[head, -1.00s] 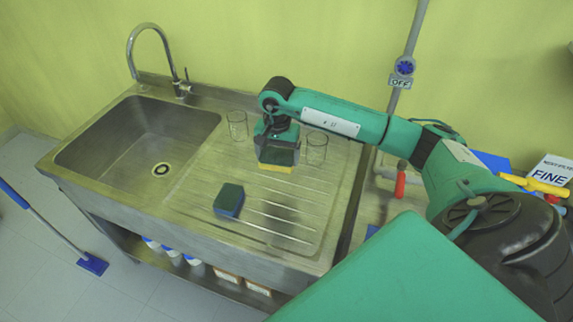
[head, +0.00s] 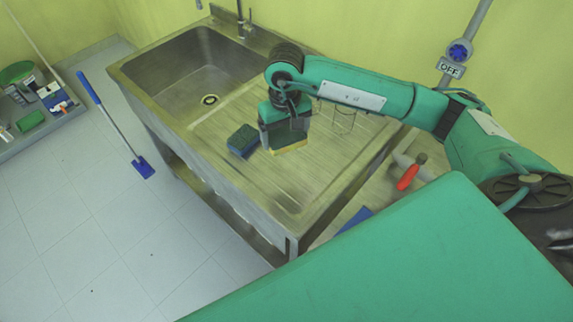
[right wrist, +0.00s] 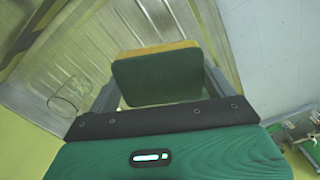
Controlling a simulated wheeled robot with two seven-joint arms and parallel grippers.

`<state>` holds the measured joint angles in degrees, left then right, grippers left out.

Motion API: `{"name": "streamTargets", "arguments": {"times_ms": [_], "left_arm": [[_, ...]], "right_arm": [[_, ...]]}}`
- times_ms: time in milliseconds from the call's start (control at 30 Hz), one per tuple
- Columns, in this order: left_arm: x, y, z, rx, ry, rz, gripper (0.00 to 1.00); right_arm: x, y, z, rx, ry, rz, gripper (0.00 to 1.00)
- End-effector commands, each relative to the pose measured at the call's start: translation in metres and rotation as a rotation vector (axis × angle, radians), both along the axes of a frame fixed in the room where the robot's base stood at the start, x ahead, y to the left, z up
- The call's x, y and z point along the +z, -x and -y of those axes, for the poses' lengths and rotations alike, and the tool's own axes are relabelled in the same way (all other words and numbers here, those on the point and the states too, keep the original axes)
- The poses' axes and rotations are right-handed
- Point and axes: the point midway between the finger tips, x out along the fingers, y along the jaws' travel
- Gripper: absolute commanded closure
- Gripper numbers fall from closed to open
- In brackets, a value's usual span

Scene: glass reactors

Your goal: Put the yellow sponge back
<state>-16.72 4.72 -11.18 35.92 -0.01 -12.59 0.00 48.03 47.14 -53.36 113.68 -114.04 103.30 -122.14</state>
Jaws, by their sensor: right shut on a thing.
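The yellow sponge (head: 289,149) has a dark green top layer and hangs over the ribbed drainboard. My right gripper (head: 285,136) is shut on it. In the right wrist view, the sponge (right wrist: 158,75) sits between the fingers, its green face toward the camera and a yellow edge beyond. A blue sponge (head: 243,140) with a dark top lies on the drainboard, to the left of the held one. My left gripper is not in view.
The sink basin (head: 195,75) is left of the drainboard (head: 290,190). Glasses (head: 345,118) stand behind the gripper, partly hidden by my arm. A blue-headed squeegee or brush (head: 143,167) leans beside the sink. A grey shelf or tray (head: 50,125) with several items is at far left.

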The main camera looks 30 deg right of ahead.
Motion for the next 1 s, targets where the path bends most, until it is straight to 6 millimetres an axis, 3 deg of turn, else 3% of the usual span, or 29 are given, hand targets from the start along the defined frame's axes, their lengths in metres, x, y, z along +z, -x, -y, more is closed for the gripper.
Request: {"name": "streamTargets", "arguments": {"times_ms": [100,400,633,800,1000], "left_arm": [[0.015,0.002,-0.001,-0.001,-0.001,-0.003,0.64],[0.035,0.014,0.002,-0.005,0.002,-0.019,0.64],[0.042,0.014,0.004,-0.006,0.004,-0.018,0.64],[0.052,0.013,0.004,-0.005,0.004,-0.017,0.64],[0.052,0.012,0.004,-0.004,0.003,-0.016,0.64]], "right_arm": [[-0.027,0.002,0.000,-0.002,0.000,-0.007,0.33],[-0.091,0.001,0.000,-0.001,0.000,-0.003,0.33],[-0.112,0.001,0.000,-0.003,0.000,-0.003,0.33],[-0.138,0.001,0.000,-0.004,0.000,-0.003,0.33],[-0.147,0.000,0.000,-0.001,-0.001,0.001,0.33]]}}
